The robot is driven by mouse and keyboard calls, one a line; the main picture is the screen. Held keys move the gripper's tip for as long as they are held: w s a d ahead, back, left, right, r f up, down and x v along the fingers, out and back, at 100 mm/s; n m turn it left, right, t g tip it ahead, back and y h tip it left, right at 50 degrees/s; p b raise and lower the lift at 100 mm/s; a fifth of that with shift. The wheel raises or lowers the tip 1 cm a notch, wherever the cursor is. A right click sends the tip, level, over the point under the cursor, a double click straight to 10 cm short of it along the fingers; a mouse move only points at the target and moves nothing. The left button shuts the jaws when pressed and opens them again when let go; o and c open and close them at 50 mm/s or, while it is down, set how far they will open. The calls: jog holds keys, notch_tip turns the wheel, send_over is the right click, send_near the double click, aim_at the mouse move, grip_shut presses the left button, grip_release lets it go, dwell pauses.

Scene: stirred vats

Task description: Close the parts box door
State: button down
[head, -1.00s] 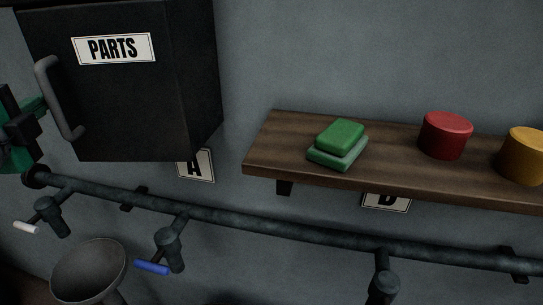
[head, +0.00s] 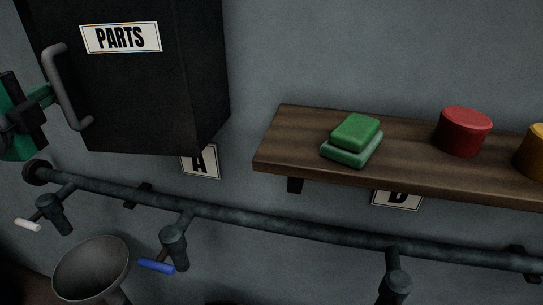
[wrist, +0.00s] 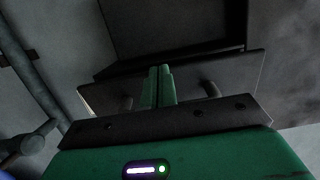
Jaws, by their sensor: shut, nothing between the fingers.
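The black parts box (head: 205,75) is on the wall at the upper left of the head view. Its front door (head: 120,85) carries a white PARTS label and a grey bar handle (head: 62,90) near its left edge. I cannot tell from the head view whether the door is flush or ajar. My green gripper (head: 46,95) is at the left edge, partly cut off, its fingers close to the handle. In the wrist view the shut, empty fingers (wrist: 159,75) point at the door panel (wrist: 185,80), between two handle ends. Contact is unclear.
A wooden shelf (head: 300,150) to the right holds green blocks (head: 355,135), a red cylinder (head: 464,130) and a yellow one. Below runs a dark pipe (head: 300,228) with taps, a white lever, a blue lever (head: 157,266) and a grey funnel (head: 92,268).

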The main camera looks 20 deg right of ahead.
dwell(0.3)
jog(key=s+a+b, duration=0.3)
jog(key=s+a, duration=0.3)
jog(key=a, duration=0.6)
jog(key=m+g+h+p, duration=0.2)
jog(key=m+h, duration=0.1)
jog(key=h, duration=0.1)
send_near(58, 99)
jog(key=shift+p+x, duration=1.6)
jog(key=shift+x, duration=1.8)
jog(key=shift+a, duration=0.1)
